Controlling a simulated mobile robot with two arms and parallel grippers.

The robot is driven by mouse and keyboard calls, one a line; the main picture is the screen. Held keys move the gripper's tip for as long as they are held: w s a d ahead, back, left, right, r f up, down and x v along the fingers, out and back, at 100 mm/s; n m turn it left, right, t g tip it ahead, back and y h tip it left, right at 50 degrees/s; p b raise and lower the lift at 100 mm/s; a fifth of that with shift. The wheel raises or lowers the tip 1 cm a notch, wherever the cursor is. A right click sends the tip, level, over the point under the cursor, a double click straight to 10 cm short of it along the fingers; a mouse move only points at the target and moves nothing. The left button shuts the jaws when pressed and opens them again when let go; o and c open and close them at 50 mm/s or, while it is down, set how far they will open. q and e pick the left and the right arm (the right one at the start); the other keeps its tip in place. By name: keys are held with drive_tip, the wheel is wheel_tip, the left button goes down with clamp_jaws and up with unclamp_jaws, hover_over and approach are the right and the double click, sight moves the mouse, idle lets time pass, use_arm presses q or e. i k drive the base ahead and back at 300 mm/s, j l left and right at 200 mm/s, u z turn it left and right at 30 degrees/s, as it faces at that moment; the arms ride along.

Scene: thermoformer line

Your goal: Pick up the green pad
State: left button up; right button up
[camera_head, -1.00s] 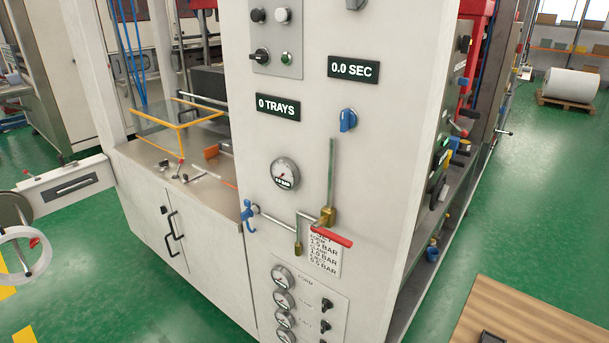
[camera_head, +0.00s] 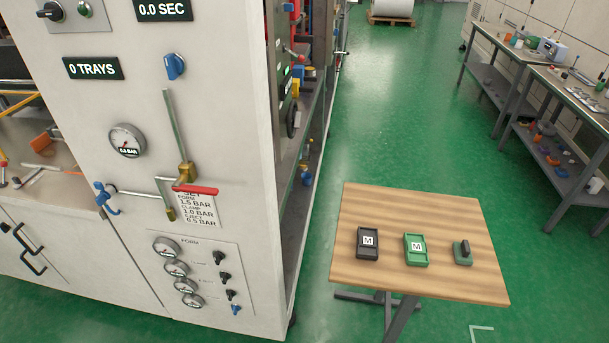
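Two green things lie on a small wooden table (camera_head: 390,205) at the lower right. One is a flat green block (camera_head: 416,257) with a white label marked M, near the middle of the table's front part. The other is a smaller green piece (camera_head: 462,259) with a dark upright handle, to its right. I cannot tell for sure which of them is the green pad. A black block (camera_head: 367,251) with the same M label lies to the left of the green block. Neither of my grippers shows in the view.
A tall white machine panel (camera_head: 180,120) with gauges, knobs and a red-handled valve (camera_head: 195,190) fills the left. Workbenches (camera_head: 565,95) with small items stand along the right. Green floor (camera_head: 400,120) is clear behind the wooden table.

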sight(462, 253)
drive_tip(key=u, duration=1.15)
drive_tip(key=z, duration=2.2)
drive_tip(key=i+l+u, duration=0.2)
drive_tip(key=i+l, duration=0.15)
drive_tip(key=l, duration=0.3)
drive_tip(key=i+l, duration=0.2)
drive_tip(key=l, duration=0.15)
drive_tip(key=i+l+u, duration=0.15)
drive_tip(key=l, duration=0.2)
